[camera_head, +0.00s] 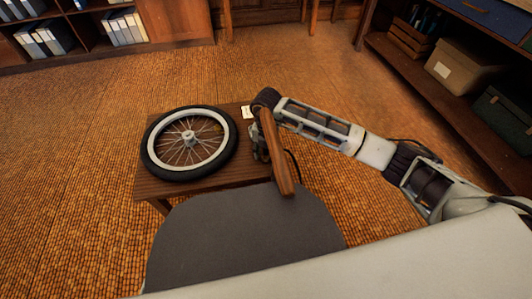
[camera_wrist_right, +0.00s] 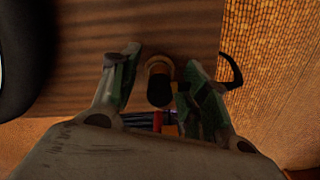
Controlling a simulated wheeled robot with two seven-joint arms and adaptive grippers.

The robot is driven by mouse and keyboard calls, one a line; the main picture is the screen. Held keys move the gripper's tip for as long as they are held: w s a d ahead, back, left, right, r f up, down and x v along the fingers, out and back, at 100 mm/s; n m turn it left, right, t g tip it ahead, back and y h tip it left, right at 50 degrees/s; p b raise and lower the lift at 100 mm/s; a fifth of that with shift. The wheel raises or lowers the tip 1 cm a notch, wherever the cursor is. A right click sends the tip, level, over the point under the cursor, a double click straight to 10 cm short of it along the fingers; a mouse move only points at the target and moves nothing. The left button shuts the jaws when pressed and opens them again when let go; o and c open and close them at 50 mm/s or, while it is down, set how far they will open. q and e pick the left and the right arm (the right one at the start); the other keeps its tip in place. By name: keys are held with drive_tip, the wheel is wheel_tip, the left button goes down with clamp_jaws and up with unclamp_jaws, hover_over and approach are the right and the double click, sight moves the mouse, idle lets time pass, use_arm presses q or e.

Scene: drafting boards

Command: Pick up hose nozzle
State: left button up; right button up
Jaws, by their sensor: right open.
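My right gripper (camera_head: 262,148) is over the right side of a small wooden table (camera_head: 190,187); in the right wrist view it (camera_wrist_right: 160,62) is open, one finger on each side. Between the fingers is a short round piece with a dark end and a brass-brown ring, which looks like the hose nozzle (camera_wrist_right: 159,80). I cannot tell whether either finger touches it. In the head view the nozzle is not clearly seen, as my gripper and a long brown bar cover that spot. My left gripper is in neither view.
A spoked wheel with a black tyre (camera_head: 151,165) lies on the table's left side. The long brown bar (camera_head: 280,155) shows beside my gripper. A grey chair-like panel (camera_head: 240,235) is in front of the table.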

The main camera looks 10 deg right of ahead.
drive_tip(key=shift+c, duration=0.5)
drive_tip(key=c, duration=0.7)
clamp_jaws()
drive_tip(key=shift+r, duration=0.2)
